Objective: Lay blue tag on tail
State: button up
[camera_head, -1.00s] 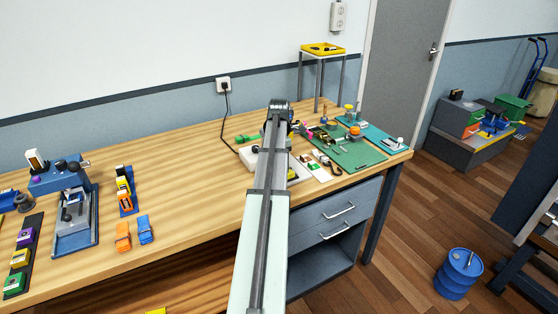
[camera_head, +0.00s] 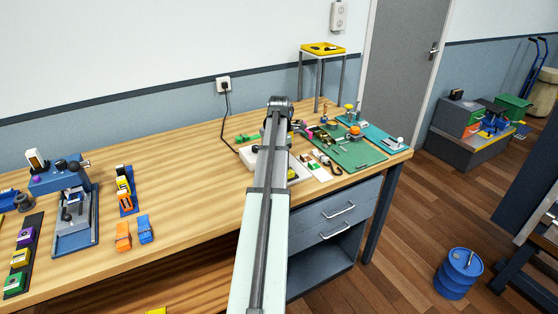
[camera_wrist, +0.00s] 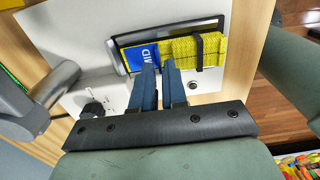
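In the wrist view a blue tag (camera_wrist: 140,57) with white lettering lies at the left end of a folded yellow strap (camera_wrist: 183,52). The strap has a dark band (camera_wrist: 200,50) across it. Both lie within a dark-edged frame on a pale board (camera_wrist: 90,40). My gripper (camera_wrist: 159,65) has two blue fingers close together, with a narrow gap between them. Their tips overlap the tag's right lower edge and the strap's left end. Whether they touch or pinch the tag is hidden. In the head view my own arm covers most of this spot.
The board stands on the wooden bench (camera_head: 190,180). A green mat (camera_head: 352,152) with small parts lies to its right, and a yellow tray (camera_head: 323,48) on a stand behind. Orange and blue blocks stand at left. The bench between is clear.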

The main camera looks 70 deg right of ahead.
notch_tip(320, 180, up, 11)
dwell(0.4)
